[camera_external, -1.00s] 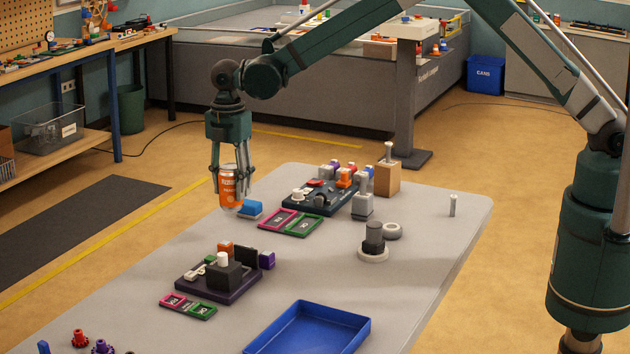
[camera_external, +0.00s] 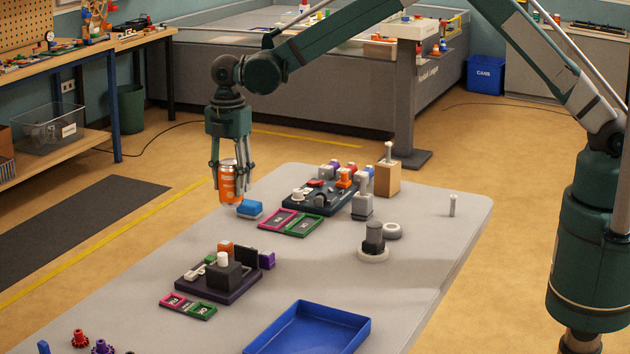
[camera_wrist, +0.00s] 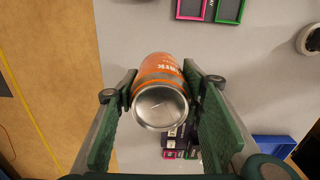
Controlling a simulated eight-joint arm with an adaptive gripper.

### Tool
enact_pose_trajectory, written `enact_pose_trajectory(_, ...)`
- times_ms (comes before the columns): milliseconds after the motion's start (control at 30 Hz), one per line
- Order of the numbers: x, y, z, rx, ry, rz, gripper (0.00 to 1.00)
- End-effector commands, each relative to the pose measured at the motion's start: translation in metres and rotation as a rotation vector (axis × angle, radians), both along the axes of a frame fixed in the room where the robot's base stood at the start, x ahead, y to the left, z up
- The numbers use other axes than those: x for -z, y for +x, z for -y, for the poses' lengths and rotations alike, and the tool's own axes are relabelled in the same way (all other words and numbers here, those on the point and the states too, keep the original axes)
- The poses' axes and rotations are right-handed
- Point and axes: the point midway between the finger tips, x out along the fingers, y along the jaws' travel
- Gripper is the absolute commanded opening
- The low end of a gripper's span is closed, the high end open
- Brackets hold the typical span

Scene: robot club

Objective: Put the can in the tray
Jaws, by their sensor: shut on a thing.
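The orange can (camera_external: 229,183) with white lettering is between the fingers of my gripper (camera_external: 231,174), near the far left edge of the table. My gripper is shut on it and holds it roughly upright. In the wrist view the can (camera_wrist: 160,93) shows its silver end toward the camera, with a green finger pad on each side. Whether its lower end touches the table is hard to tell. The blue tray (camera_external: 350,322) lies at the table's near side and looks empty. A corner of it shows at the lower right of the wrist view (camera_wrist: 272,142).
A blue block (camera_external: 250,208) lies just right of the can. Pink and green frames (camera_external: 303,229) and a dark board with parts (camera_external: 318,200) lie beyond. A purple-based assembly (camera_external: 220,285) stands between can and tray. A dark cylinder on a white ring (camera_external: 374,240) stands right.

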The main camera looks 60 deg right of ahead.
Motion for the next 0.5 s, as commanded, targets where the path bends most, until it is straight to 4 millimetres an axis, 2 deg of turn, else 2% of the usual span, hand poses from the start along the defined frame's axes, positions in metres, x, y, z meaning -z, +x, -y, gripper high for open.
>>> enact_pose_trajectory(267, 0.000, -0.008, -0.015, -0.027, 0.000, 0.000, 0.21)
enact_pose_trajectory(367, -0.001, -0.017, -0.029, -0.057, 0.000, 0.000, 0.21)
enact_pose_trajectory(500, -0.001, -0.035, -0.059, -0.116, 0.000, 0.000, 0.21)
